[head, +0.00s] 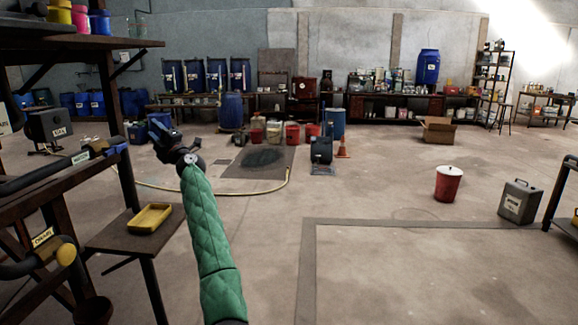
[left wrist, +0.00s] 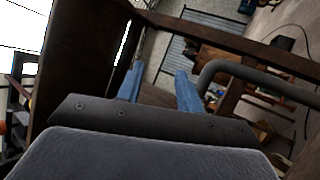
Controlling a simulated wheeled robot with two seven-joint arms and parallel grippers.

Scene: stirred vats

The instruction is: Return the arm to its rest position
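My left arm (head: 205,230), in a green quilted sleeve, reaches up and forward in the head view. It is raised just right of the dark rack on the left. My left gripper (head: 158,131) is at its end, dark and small against the floor. In the left wrist view the two blue fingers of the gripper (left wrist: 158,88) stand apart with nothing between them. My right arm and right gripper are not in view.
A dark rack (head: 122,150) stands close on the left, with a yellow tray (head: 150,218) on its low shelf. In the left wrist view a grey curved pipe (left wrist: 255,78) passes right of the fingers. A red bucket (head: 448,184) stands right; the middle floor is open.

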